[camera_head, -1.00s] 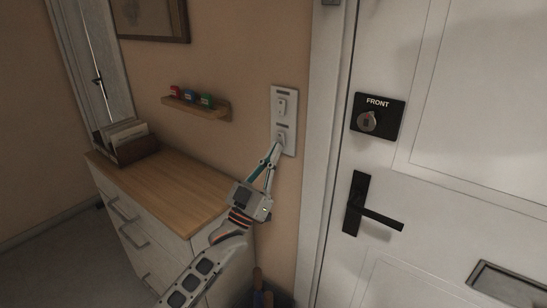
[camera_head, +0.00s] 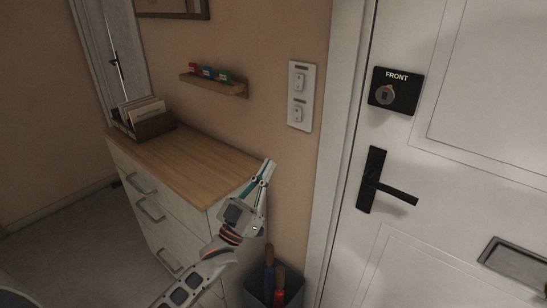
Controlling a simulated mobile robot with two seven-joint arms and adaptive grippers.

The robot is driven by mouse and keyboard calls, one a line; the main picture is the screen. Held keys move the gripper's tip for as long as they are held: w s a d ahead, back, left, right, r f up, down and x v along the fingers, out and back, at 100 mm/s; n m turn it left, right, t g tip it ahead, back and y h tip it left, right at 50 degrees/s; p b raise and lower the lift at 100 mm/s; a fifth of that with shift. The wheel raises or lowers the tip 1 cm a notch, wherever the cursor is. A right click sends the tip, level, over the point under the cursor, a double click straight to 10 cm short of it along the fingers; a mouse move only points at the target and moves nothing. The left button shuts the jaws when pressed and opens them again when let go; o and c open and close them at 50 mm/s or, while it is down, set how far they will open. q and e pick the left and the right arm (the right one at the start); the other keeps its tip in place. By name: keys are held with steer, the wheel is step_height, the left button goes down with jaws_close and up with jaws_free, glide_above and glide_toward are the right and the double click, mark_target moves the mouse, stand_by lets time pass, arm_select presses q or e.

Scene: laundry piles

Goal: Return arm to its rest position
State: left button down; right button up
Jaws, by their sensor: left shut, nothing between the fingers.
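My left arm comes up from the bottom of the head view. Its gripper (camera_head: 267,168) is shut with nothing between the fingers. The fingertips point up, in front of the tan wall beside the right end of the dresser top. They are apart from the light switch plate (camera_head: 301,96), which is on the wall above and to the right. The plate carries two switches, one over the other. My right gripper is not in view.
A white dresser with a wooden top (camera_head: 185,160) stands left of my arm, bearing a letter holder (camera_head: 154,128). A small shelf (camera_head: 212,86) hangs above. An umbrella bin (camera_head: 262,292) stands below my gripper. The white front door (camera_head: 460,130) with a black handle (camera_head: 372,183) is at right.

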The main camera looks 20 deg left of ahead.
arm_select(q)
steer(key=shift+s+a+f, duration=0.1)
steer(key=shift+s+f, duration=0.05)
steer(key=shift+f, duration=0.1)
stand_by(0.3)
steer(key=s+d+f+g+y, duration=0.2)
steer(key=s+f+g+y, duration=0.15)
steer(key=f, duration=0.85)
steer(key=s+f+g+y, duration=0.3)
steer(key=s+f+g, duration=0.7)
steer(key=s+f, duration=1.4)
steer(key=shift+d+f+g, duration=0.2)
steer(key=shift+f+g, duration=0.15)
steer(key=shift+f, duration=0.25)
steer(key=shift+w, duration=0.1)
